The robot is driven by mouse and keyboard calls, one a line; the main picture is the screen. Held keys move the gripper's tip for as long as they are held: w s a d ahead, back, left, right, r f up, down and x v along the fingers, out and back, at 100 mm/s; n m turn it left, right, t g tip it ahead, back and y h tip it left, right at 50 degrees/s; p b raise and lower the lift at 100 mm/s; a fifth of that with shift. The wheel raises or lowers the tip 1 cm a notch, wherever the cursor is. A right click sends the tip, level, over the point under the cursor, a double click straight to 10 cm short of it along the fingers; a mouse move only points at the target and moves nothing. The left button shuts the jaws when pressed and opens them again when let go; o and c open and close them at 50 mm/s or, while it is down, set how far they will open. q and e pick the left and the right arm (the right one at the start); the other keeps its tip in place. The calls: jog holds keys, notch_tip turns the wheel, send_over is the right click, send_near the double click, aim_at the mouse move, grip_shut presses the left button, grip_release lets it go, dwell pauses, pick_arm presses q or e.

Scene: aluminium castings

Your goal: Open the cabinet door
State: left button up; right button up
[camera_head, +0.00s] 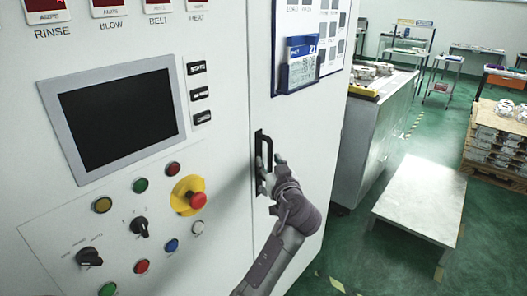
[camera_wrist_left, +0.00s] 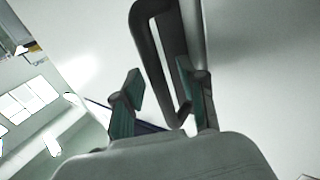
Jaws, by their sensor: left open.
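The white cabinet door (camera_head: 310,130) stands right of a vertical seam beside the control panel and looks shut. A black upright loop handle (camera_head: 264,145) is fixed near its left edge. My left gripper (camera_head: 268,175) is at the lower part of the handle. In the left wrist view the handle (camera_wrist_left: 154,62) passes between the two green-padded fingers of my left gripper (camera_wrist_left: 164,90), which stand apart. The right finger is close to the handle's side; whether it touches is unclear. My right gripper is not in view.
The control panel with a dark screen (camera_head: 118,115), buttons and a yellow-ringed red emergency stop (camera_head: 197,200) is left of the door. A blue document holder (camera_head: 300,65) hangs on the door. A low white table (camera_head: 420,195) and stacked castings (camera_head: 497,140) stand on the green floor at right.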

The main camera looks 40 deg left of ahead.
pick_arm(q)
jog(key=shift+w+a, duration=0.2)
jog(key=shift+a, duration=0.05)
jog(key=shift+s+d+r, duration=0.1)
jog(key=shift+d+r, duration=0.05)
jog(key=shift+d, duration=0.1)
jog(key=shift+a, duration=0.1)
grip_shut()
